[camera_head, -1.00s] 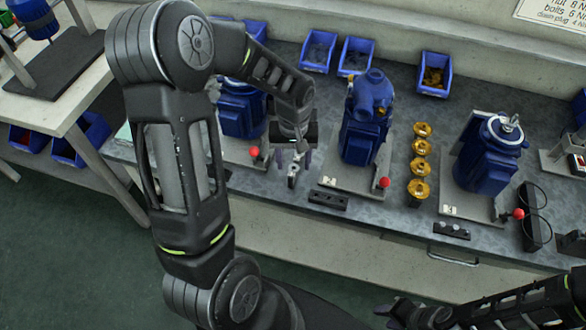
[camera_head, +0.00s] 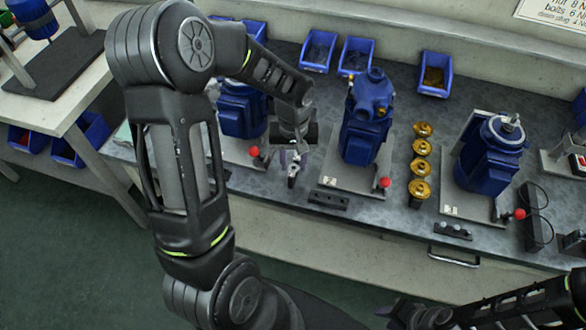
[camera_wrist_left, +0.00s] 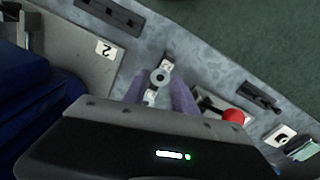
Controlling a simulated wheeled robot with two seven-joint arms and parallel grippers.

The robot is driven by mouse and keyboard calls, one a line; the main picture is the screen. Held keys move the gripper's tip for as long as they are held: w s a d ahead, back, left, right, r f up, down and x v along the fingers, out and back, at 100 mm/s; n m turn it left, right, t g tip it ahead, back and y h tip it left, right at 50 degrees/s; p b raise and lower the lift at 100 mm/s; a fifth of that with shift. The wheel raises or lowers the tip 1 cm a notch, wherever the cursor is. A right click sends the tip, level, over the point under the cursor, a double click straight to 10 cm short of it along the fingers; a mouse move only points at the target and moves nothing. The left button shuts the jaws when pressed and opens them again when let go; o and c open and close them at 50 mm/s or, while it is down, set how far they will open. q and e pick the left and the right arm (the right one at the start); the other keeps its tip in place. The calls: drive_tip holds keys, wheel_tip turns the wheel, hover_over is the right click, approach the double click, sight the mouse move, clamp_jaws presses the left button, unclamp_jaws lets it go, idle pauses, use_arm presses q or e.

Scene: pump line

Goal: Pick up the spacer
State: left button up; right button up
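A small grey ring, which looks like the spacer (camera_wrist_left: 160,76), lies on a narrow pale piece on the bench. In the head view the piece with the ring (camera_head: 292,170) shows small and partly hidden below my left gripper. My left gripper (camera_head: 293,158) points down over it. In the left wrist view its two purple fingers (camera_wrist_left: 160,86) stand apart, one on each side of the ring, and I see no clear contact. My right gripper (camera_head: 412,314) is low at the bottom edge, dark and unclear.
Blue pumps (camera_head: 367,120) on grey plates stand along the bench (camera_head: 400,215), with red knobs (camera_head: 384,183) beside them. A dark slotted block (camera_head: 328,199) lies to the right of my left gripper. Several brass parts (camera_head: 420,168) stand in a row. Blue bins (camera_head: 434,74) line the back.

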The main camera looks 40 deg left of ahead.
sight(294, 167)
use_arm(q)
clamp_jaws()
idle(0.3)
drive_tip(key=shift+r+p, duration=0.4)
drive_tip(key=shift+r, duration=0.05)
wheel_tip(294, 167, up, 10)
drive_tip(key=shift+f+b, duration=0.15)
drive_tip(key=shift+b, duration=0.25)
